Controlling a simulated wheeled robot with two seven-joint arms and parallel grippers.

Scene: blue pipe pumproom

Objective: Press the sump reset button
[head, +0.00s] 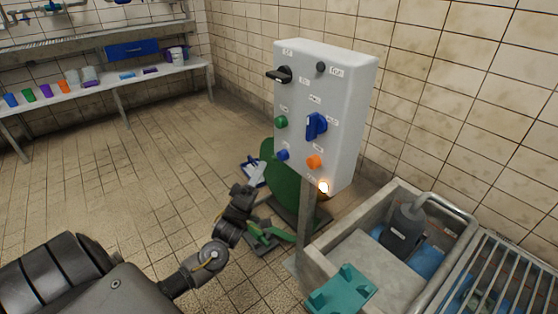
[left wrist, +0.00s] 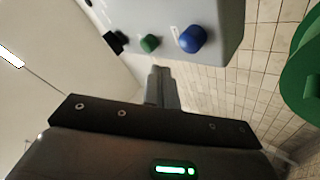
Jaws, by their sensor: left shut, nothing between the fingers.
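A pale control box (head: 318,110) on a post carries several controls with small labels that I cannot read. It has a green button (head: 281,122), a blue button (head: 282,154), an orange button (head: 314,162), a black button (head: 321,67) and a blue rotary knob (head: 316,126). I cannot tell which one is the sump reset. My left gripper (head: 243,192) is shut and empty, lower left of the box and apart from it. In the left wrist view its fingers (left wrist: 159,72) point toward the box, with the green button (left wrist: 150,43) and blue button (left wrist: 193,38) beyond.
A lit lamp (head: 323,187) glows under the box. A concrete sump (head: 318,262) with a dark pump (head: 403,230) and a grating (head: 500,285) lie at right. A bench (head: 110,94) with cups is at back left. Floor at left is clear.

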